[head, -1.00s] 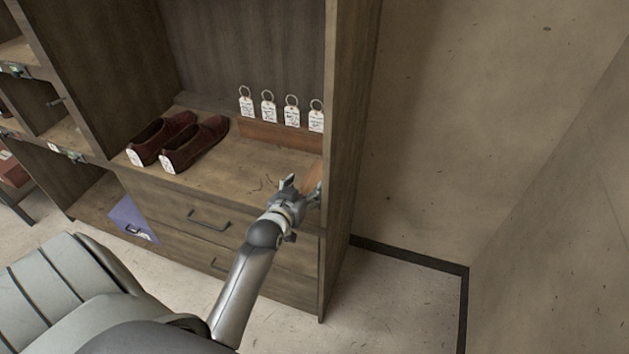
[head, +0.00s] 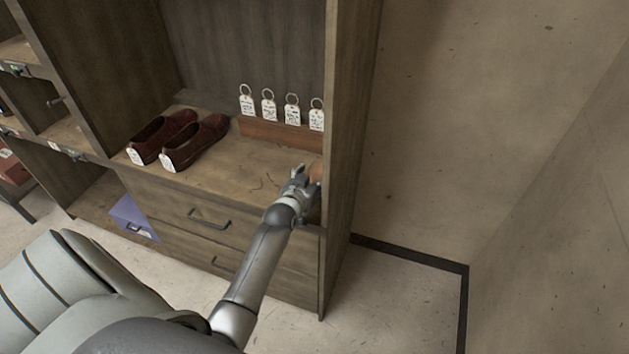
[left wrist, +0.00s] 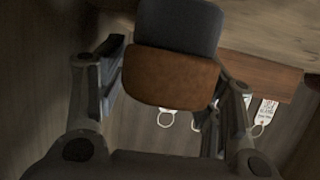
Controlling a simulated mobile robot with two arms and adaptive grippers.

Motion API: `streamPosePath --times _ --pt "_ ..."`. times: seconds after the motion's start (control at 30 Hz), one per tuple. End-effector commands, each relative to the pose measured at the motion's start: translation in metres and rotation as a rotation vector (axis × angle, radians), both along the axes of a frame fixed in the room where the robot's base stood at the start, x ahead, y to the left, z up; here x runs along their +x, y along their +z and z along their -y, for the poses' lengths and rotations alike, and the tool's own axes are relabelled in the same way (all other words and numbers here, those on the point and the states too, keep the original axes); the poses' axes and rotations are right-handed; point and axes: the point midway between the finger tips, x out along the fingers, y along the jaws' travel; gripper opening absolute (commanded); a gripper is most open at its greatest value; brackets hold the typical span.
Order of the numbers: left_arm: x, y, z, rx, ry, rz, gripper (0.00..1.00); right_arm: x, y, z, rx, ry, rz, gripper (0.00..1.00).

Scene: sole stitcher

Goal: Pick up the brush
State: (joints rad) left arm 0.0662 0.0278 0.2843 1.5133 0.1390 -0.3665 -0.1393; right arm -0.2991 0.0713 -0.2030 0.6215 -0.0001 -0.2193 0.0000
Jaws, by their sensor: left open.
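The brush shows in the left wrist view as a brown wooden back (left wrist: 170,80) with a dark bristle side (left wrist: 178,25). It lies between the two open fingers of my left gripper (left wrist: 165,85), with its near end among them. In the head view only a bit of the brush's brown wood (head: 316,172) shows beside my left gripper (head: 300,178), at the right end of the shelf. The gripper hides the rest. Whether a finger touches the brush I cannot tell. My right gripper is not in view.
The shelf board (head: 235,180) holds a pair of dark red shoes (head: 180,140) at left. Several white key tags (head: 269,109) hang on a wooden strip (head: 275,134) behind the gripper. The cabinet's right side wall (head: 345,150) stands close beside the gripper. Drawers (head: 215,225) lie below.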

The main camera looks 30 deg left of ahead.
Motion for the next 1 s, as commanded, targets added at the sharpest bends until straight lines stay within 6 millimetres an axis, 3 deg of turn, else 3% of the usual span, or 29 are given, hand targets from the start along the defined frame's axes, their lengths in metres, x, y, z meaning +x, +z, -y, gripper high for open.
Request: streamPosePath --times 0.07,0.37,0.73,1.0 --pt "0.0 0.0 0.0 0.0 0.0 0.0 0.59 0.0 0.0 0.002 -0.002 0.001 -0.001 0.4" --pt "0.0 0.001 0.0 0.0 0.0 0.001 0.23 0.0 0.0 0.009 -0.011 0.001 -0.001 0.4" --pt "0.0 0.006 0.0 0.001 0.0 0.002 0.23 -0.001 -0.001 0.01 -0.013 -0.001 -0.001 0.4" --pt "-0.004 0.038 -0.004 0.003 0.001 0.003 0.23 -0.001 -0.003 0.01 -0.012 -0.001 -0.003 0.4"
